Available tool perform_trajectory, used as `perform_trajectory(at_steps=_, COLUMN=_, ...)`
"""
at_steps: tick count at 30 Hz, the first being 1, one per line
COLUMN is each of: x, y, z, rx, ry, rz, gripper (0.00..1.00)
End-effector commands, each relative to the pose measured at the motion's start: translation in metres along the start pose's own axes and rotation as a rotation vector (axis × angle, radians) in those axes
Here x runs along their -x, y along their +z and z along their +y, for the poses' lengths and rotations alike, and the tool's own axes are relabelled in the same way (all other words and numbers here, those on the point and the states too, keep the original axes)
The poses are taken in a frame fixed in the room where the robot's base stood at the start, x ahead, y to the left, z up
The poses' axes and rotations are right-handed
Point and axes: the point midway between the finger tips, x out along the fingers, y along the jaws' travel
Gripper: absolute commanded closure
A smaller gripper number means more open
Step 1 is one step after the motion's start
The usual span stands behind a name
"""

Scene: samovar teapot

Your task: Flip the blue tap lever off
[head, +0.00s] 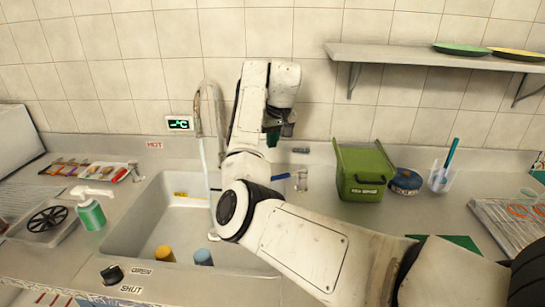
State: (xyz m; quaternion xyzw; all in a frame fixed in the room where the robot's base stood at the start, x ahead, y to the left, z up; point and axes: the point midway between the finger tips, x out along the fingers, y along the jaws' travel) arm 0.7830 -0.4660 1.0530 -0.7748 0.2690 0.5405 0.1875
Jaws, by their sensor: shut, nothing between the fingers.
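The blue tap lever (281,176) shows as a short blue bar at the right of the sink's back edge, just right of my arm. My arm hides part of the area around its base. The tap spout (208,105) rises behind the sink, and a pale stream of water (205,158) appears to run down from it. My gripper (273,139) is above the blue lever and a little to its left in the picture, apart from it. Its fingers look shut and empty.
The sink (150,217) holds a yellow cup (165,254) and a blue cup (203,257). A shelf (430,57) hangs upper right.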

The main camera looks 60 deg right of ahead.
Motion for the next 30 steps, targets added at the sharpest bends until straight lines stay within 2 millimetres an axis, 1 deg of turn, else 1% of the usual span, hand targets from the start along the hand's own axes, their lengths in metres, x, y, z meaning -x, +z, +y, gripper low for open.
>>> perform_trajectory(at_steps=5, x=-0.026, y=0.001, z=0.000, rx=0.000, ry=-0.001, rz=-0.003, gripper=1.00)
perform_trajectory(at_steps=9, x=-0.052, y=0.001, z=0.000, rx=0.001, ry=-0.001, rz=-0.004, gripper=1.00)
perform_trajectory(at_steps=18, x=-0.096, y=0.001, z=-0.001, rx=0.001, ry=-0.002, rz=-0.002, gripper=1.00)
perform_trajectory(at_steps=20, x=-0.093, y=0.006, z=-0.001, rx=0.000, ry=0.000, rz=0.001, gripper=1.00)
perform_trajectory(at_steps=30, x=-0.088, y=0.035, z=-0.001, rx=0.000, ry=0.000, rz=0.001, gripper=1.00)
